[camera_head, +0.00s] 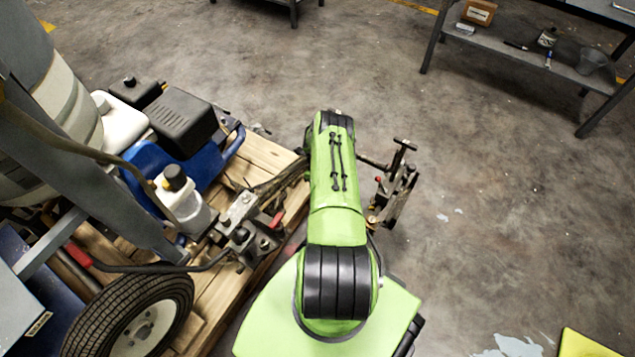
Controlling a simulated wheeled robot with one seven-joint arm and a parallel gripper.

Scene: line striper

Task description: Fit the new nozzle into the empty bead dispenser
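My green arm reaches up the middle of the view, and its far end hides what lies below it. My gripper cannot be made out. The line striper stands at the left, with a black engine cover (182,120) on a blue body. A metal bracket assembly with red levers (245,230) sits at its side, left of my arm. Another dark metal bracket with a small red knob (397,185) shows right of my arm. I cannot tell which part is the empty bead dispenser. No loose nozzle can be picked out.
A wooden pallet (205,310) lies under the striper, whose black tyre (130,315) is at lower left. A grey shelf bench (545,60) with small items stands at upper right. A yellow object (590,345) is at lower right. The concrete floor between is clear.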

